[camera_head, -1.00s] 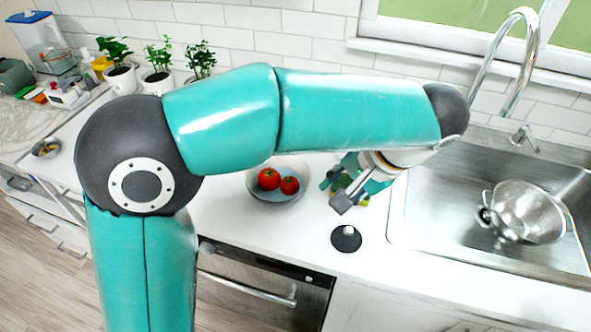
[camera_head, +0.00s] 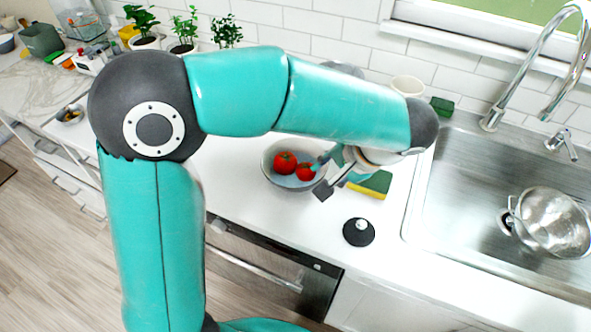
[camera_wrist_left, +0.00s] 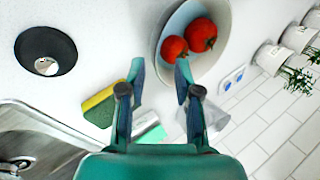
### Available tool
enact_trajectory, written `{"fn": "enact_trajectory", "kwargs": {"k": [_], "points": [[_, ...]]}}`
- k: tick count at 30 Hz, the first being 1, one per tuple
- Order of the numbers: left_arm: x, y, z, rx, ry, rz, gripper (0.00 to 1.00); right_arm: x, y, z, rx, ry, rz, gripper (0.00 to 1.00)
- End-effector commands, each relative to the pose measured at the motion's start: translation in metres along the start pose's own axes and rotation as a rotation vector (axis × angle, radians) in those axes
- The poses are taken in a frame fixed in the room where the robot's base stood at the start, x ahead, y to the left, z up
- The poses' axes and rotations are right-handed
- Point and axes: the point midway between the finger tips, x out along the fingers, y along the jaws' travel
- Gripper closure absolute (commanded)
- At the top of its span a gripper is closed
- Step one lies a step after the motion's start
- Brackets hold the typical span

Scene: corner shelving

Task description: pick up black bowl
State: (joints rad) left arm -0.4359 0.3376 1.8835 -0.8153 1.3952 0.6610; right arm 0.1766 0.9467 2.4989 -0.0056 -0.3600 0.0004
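A round black item (camera_head: 358,232) with a small pale knob-like piece stands on the counter's front part, left of the sink; it also shows in the left wrist view (camera_wrist_left: 45,52). I cannot tell whether it is a bowl. A small dark bowl (camera_head: 70,114) with yellowish contents sits at the far left. A grey bowl (camera_head: 284,184) holds two red tomatoes. My left gripper (camera_head: 321,176) is at this bowl's right side. In the left wrist view, its fingers (camera_wrist_left: 159,76) are apart and empty, near the bowl's rim (camera_wrist_left: 165,40). My right gripper is not in view.
A yellow-green sponge (camera_head: 374,184) lies right of my left gripper. The sink (camera_head: 450,185) with a metal colander (camera_head: 550,222) is at right. A white cup (camera_head: 408,90) and potted plants (camera_head: 184,30) stand by the wall. The counter around the black item is clear.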

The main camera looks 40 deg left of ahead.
Motion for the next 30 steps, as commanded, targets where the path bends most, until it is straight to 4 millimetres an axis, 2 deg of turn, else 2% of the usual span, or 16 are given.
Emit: {"fn": "enact_trajectory", "kwargs": {"k": [4,12,21,27,30], "points": [[0.011,0.0,-0.003,0.001,-0.004,0.0,0.67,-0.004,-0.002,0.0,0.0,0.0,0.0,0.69],[0.047,0.001,-0.009,0.001,-0.003,0.001,0.67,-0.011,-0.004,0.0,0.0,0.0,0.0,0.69],[0.052,0.002,-0.01,0.002,0.001,0.0,0.67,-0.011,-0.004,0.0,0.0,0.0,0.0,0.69],[0.051,0.002,-0.01,0.002,0.001,0.001,1.0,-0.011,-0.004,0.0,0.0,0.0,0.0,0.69],[0.051,0.002,-0.01,0.001,0.001,0.001,1.0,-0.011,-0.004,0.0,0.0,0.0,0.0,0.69]]}}
